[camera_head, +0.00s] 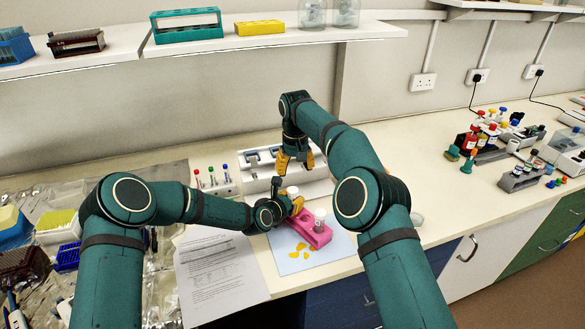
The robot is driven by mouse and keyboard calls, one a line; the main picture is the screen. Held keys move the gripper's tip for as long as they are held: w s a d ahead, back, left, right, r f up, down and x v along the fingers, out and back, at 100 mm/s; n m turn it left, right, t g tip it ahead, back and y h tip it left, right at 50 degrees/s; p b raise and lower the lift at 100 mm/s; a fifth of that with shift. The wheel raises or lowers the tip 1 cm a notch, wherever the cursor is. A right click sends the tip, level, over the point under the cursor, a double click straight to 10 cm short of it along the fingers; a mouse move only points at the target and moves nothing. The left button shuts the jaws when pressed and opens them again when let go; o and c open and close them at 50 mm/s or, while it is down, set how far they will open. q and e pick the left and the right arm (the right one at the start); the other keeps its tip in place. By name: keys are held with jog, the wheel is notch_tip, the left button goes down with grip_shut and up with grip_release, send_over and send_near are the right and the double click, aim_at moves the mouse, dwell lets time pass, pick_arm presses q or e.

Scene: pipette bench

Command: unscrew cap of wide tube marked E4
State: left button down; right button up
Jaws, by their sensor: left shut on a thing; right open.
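My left gripper (292,204) is at the rack's left end, shut on what looks like another wide tube, whose white cap (292,190) shows just above the fingers. The gripper hides most of this tube. I cannot read any marking, so I cannot tell which tube is E4. My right gripper (294,162) points down, open and empty, above and behind the white cap.
A white holder (315,188) stands behind the rack. A small stand with coloured-top items (213,182) is left of it. Crowded gear fills the far right; bench right of the mat is mostly clear.

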aim_at(293, 190)
jog(key=m, duration=0.5)
jog(key=shift+s+a, duration=0.15)
jog(key=shift+a, duration=0.05)
jog(key=m, duration=0.4)
jog(key=shift+s+a+g, duration=0.1)
jog(key=shift+s+g, duration=0.05)
jog(key=shift+g, duration=0.15)
jog(key=shift+f, duration=4)
grip_shut()
